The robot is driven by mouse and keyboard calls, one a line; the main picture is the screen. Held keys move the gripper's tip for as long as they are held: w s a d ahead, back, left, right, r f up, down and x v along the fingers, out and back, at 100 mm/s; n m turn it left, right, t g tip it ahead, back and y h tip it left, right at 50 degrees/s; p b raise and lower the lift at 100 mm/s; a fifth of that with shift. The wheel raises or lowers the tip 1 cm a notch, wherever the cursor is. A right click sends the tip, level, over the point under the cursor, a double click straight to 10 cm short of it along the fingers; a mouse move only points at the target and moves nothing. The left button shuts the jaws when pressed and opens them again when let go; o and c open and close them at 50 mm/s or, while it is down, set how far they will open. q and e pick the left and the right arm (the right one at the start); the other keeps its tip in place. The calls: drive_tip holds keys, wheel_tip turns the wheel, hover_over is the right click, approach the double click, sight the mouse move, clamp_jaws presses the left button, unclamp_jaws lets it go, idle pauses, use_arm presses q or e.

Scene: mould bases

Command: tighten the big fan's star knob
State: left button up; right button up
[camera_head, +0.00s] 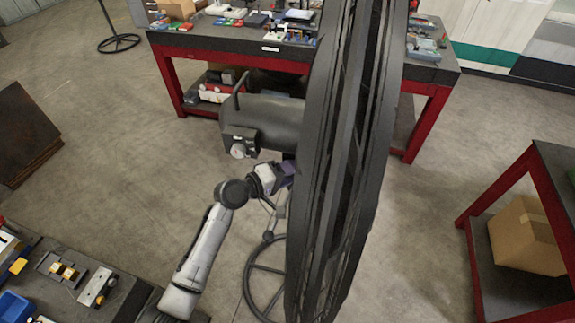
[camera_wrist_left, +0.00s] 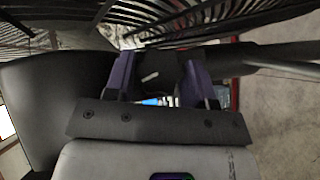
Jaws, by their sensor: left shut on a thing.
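The big fan's dark grey cage (camera_head: 345,150) stands edge-on in the middle of the head view. Its motor housing (camera_head: 268,118) points left, with a small box carrying a pale round dial (camera_head: 238,150). My left gripper (camera_head: 287,172) is below the housing, close to the cage. In the left wrist view, my left gripper's purple fingers (camera_wrist_left: 158,82) are shut on a dark part, the star knob (camera_wrist_left: 158,68), at the fan's pivot. The knob is hidden in the head view, and its lobes are hard to make out. My right gripper is out of view.
The fan's thin stand ends in a round base ring (camera_head: 262,285) on the floor. A red-framed workbench (camera_head: 180,42) with tools stands behind the fan. Another red-framed table with a cardboard box (camera_head: 525,238) is at right. A bench with metal parts (camera_head: 98,287) is at lower left. Open floor lies left.

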use_arm(q)
drive_tip(key=shift+r+m+y+p, duration=0.15)
drive_tip(key=shift+m+y+p, duration=1.05)
drive_tip(key=shift+p, duration=1.1)
drive_tip(key=o, duration=0.7)
drive_tip(key=shift+c, duration=0.2)
drive_tip(key=b+v, duration=0.1)
drive_tip(key=v, duration=1.2)
drive_tip(key=shift+a+r+b, duration=0.15)
drive_tip(key=shift+r+b, duration=0.25)
drive_tip(key=shift+r, duration=0.05)
